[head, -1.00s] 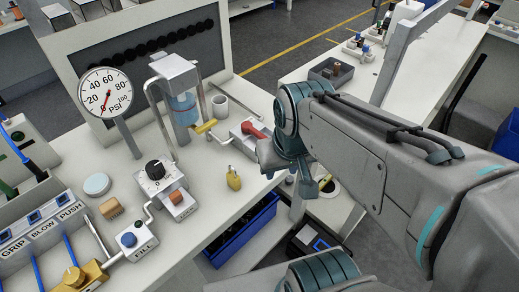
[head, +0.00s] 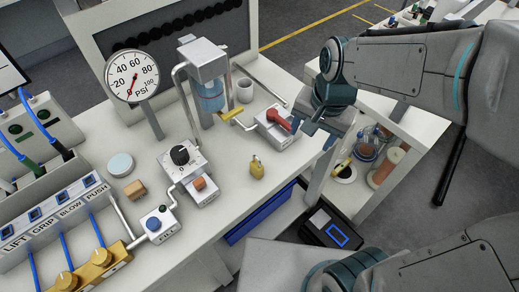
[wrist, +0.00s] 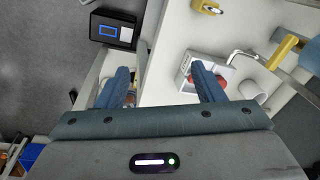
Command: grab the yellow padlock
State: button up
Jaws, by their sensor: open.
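The small yellow padlock (head: 257,168) stands on the white bench top near its front edge, right of the box with the black dial. In the wrist view the padlock (wrist: 207,8) shows at the top edge, beyond my fingertips and right of centre. My gripper (head: 318,132) is at the right end of the bench in the head view, to the right of the padlock and apart from it. In the wrist view my gripper (wrist: 160,72) has its two blue fingers spread with nothing between them.
A box with a red lever (head: 277,125) stands close to my gripper. A dial box (head: 184,162), a pressure gauge (head: 131,75), a wooden block (head: 134,189) and a white mug (head: 245,91) also stand on the bench. The bench top around the padlock is clear.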

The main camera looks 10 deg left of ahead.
aim_at(256, 156)
jog(key=w+a+f+m+g+h+p, duration=0.1)
jog(key=a+m, duration=0.1)
jog(key=a, duration=0.4)
jog(key=w+a+f+m+p, duration=0.1)
jog(key=a+f+m, duration=0.1)
jog(key=a, duration=0.4)
jog(key=f, duration=0.8)
jog(key=shift+s+a+f, duration=0.15)
jog(key=shift+a+f, duration=0.05)
jog(key=shift+a, duration=0.1)
jog(key=shift+s+f+p, duration=0.15)
jog(key=shift+f+p, duration=0.1)
jog(key=shift+f, duration=1.1)
jog(key=shift+s+f+p, duration=0.1)
jog(key=shift+f+p, duration=0.1)
jog(key=shift+f, duration=1.1)
jog(key=c, duration=1.1)
